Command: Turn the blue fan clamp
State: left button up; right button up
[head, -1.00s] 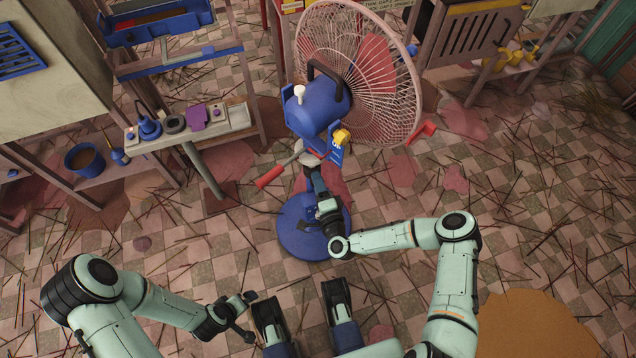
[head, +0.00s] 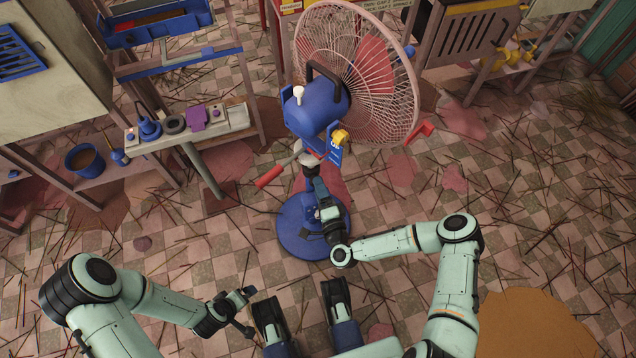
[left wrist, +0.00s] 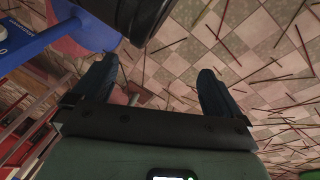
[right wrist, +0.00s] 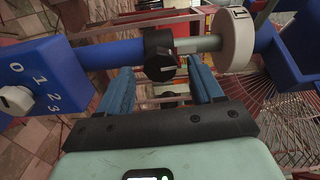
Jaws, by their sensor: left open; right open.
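The blue fan (head: 320,112) stands upright on a round blue base (head: 292,232), with a white wire cage. In the right wrist view a black clamp (right wrist: 160,55) sits around its pole, where the blue tube (right wrist: 110,55) meets a thinner grey rod. My right gripper (right wrist: 161,78) is open, its fingers either side of the clamp and a little short of it; I cannot tell if they touch. In the head view this gripper (head: 322,190) is at the pole above the base and hides part of it. My left gripper (head: 248,297) is open and empty, low at the left.
A blue switch box (right wrist: 40,85) numbered 0 to 3 and a white disc (right wrist: 234,38) flank the clamp on the pole. A red-handled lever (head: 270,178) juts left from the fan. A shelf (head: 195,128) stands at left. Thin sticks litter the tiled floor.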

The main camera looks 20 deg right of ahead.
pick_arm(q)
jog(key=s+r+p, duration=0.1)
jog(key=s+d+r+p, duration=0.1)
jog(key=shift+d+r+h, duration=0.3)
jog(key=shift+r, duration=0.05)
pick_arm(e)
jog(key=s, duration=1)
jog(key=shift+s+d, duration=0.2)
jog(key=shift+s, duration=0.2)
